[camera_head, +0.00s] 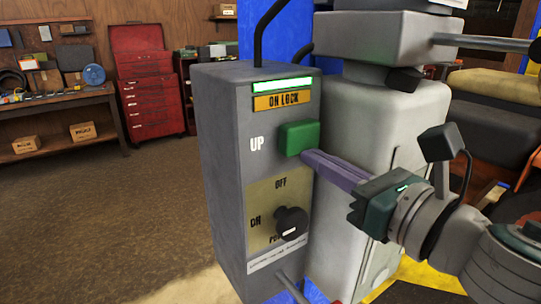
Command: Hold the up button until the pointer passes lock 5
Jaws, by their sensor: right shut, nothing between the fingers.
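A grey control box (222,150) stands in the middle of the view. The green up button (298,137) sticks out of its front, beside the white word UP. My right gripper (306,156) comes in from the right, its purple fingers shut with nothing between them. The fingertips are at the button's lower right edge. I cannot tell whether they touch it or whether it is pressed. A green strip (283,85) is lit above an orange ON LOCK label (283,101). The pointer and lock 5 are not visible. My left gripper is not in view.
A black knob (291,222) sits on the OFF/ON plate below the button. A pale grey housing (372,125) stands close behind the box. A red tool chest (148,85) and a workbench (60,102) are far back left, with open floor before them.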

